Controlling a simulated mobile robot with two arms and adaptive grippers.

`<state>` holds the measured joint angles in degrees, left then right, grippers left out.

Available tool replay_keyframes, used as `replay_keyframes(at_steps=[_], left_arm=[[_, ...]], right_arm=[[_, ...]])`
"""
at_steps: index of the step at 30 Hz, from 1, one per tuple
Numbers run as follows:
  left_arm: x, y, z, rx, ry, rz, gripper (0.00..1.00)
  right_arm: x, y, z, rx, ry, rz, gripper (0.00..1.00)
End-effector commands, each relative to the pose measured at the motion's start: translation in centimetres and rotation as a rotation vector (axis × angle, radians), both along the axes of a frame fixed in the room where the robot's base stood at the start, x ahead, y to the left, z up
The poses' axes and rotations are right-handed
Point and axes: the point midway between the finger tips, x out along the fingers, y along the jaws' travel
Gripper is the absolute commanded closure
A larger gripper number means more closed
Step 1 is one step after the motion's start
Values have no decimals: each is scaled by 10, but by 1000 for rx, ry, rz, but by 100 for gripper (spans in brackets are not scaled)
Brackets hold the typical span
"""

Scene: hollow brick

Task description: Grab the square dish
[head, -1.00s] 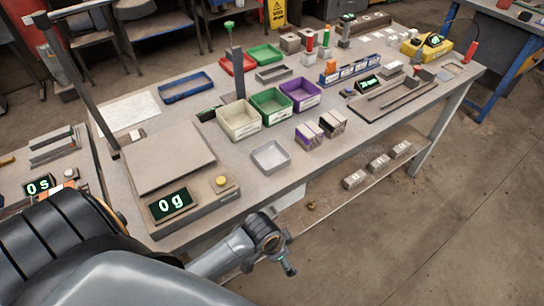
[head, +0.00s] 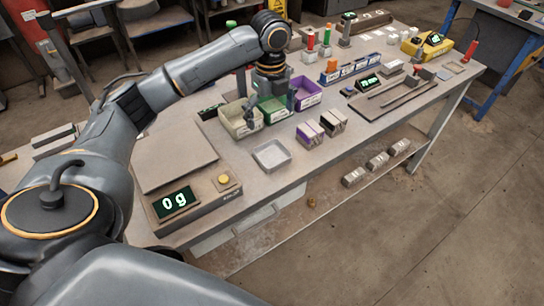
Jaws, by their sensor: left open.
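The square dish (head: 271,156) is a small, shallow, light grey metal tray. It lies empty on the workbench near its front edge, right of the scale. My left gripper (head: 270,114) is open and points down over the green and cream bins, behind the dish and apart from it. Its fingers are spread, and nothing shows between them. The dish is in full view. My right gripper is out of view.
A scale (head: 176,201) reading 0 g stands left of the dish. Behind the dish are a cream bin (head: 239,126), a green bin and a purple bin (head: 306,97). The bench front edge is close.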

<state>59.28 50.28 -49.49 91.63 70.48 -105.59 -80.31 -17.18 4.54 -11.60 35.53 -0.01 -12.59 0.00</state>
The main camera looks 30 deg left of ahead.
Motion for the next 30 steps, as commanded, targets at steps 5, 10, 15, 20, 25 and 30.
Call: replay_keyframes(at_steps=[5, 10, 15, 20, 25, 30], left_arm=[[0, 6, -11, -2, 8, -8, 0], [0, 5, -46, -2, 8, -8, 0], [1, 5, -71, -3, 6, -8, 0], [1, 5, -81, -2, 4, -8, 0], [0, 4, -102, -2, 7, -8, 0], [0, 4, -126, -2, 4, -7, 0]], right_arm=[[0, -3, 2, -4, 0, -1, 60], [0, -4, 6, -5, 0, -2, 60], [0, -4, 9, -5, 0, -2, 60], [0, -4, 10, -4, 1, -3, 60], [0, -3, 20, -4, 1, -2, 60], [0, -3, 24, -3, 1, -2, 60]])
